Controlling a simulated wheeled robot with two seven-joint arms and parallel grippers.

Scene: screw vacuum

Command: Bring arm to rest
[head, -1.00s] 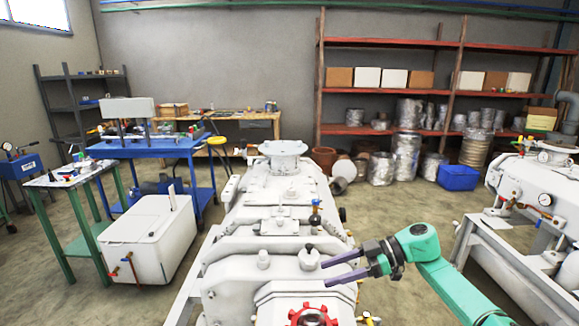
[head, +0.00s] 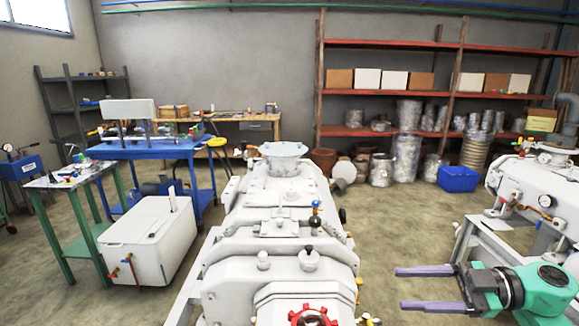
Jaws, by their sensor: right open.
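My right gripper (head: 428,288) is at the lower right of the head view. Its two purple fingers are apart and point left, with nothing between them. The green arm behind it comes in from the right edge. The white screw vacuum machine (head: 284,205) stands in the middle, with a red handwheel (head: 313,316) at its near end. A gap of floor lies between the fingertips and the machine's right side. My left gripper is out of view.
A second white machine (head: 530,185) with gauges stands at the right, behind my right arm. A white box (head: 148,240) and a blue table (head: 160,148) are at the left. A blue crate (head: 458,179) sits on the floor by the shelves. Floor right of the middle machine is clear.

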